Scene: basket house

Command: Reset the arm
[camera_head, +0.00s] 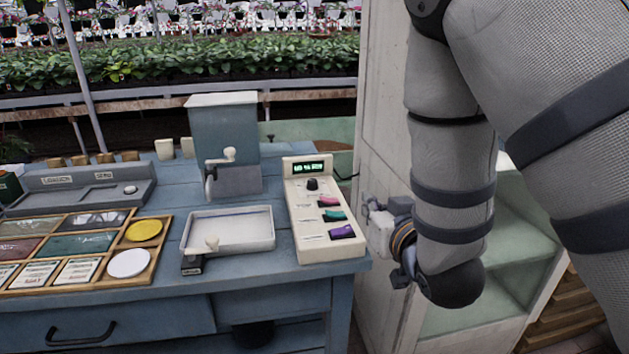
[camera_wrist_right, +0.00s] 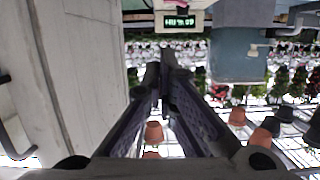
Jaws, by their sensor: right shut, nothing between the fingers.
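My right arm comes down from the upper right in the head view. Its gripper (camera_head: 376,210) is in front of the white cabinet, just right of the blue workbench, and is partly hidden by my own wrist. In the right wrist view the dark fingers of the right gripper (camera_wrist_right: 164,80) run together at their tips, with nothing held between them. My left gripper is in neither view.
The blue workbench (camera_head: 290,285) carries a control box (camera_head: 318,240) with colored buttons, a white tray (camera_head: 266,247), a cranked hopper (camera_head: 225,120) and a wooden sorting tray (camera_head: 158,262). A white cabinet (camera_head: 378,120) with open green shelves stands close to my right arm. Plant beds (camera_head: 200,55) lie behind.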

